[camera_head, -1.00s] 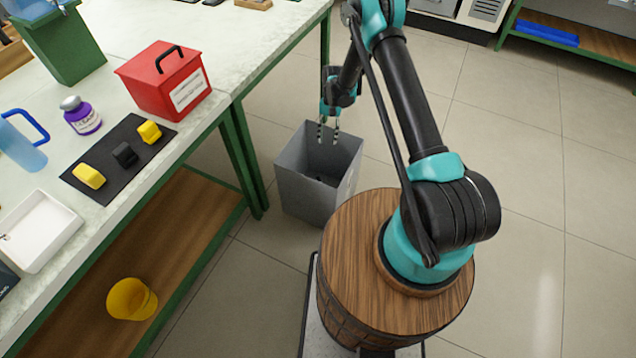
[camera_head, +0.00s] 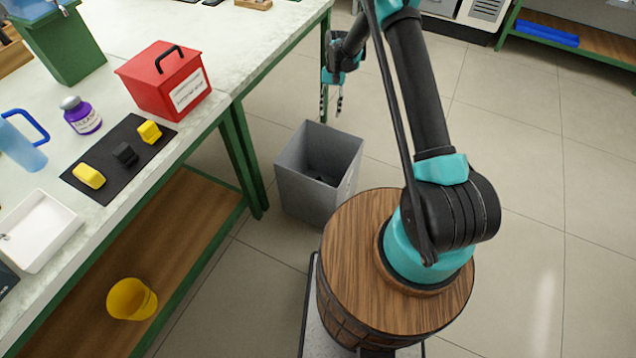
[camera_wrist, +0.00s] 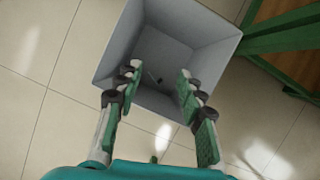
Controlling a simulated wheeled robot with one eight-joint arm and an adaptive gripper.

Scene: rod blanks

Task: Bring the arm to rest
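My gripper (camera_head: 331,102) hangs pointing down in the head view, above and just behind the grey bin (camera_head: 290,178). In the wrist view my gripper (camera_wrist: 157,82) has its two fingers spread apart with nothing between them. The grey bin (camera_wrist: 120,35) stands on the floor beyond the fingertips. A small dark thing lies in the bin, too small to identify.
The table (camera_head: 225,50) on the left holds a red box (camera_head: 150,85), a purple bottle (camera_head: 85,118), a dark mat (camera_head: 85,190) with yellow and black blocks, and a white tray (camera_head: 38,235). A yellow bucket (camera_head: 132,300) sits on the lower shelf. Floor to the right is clear.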

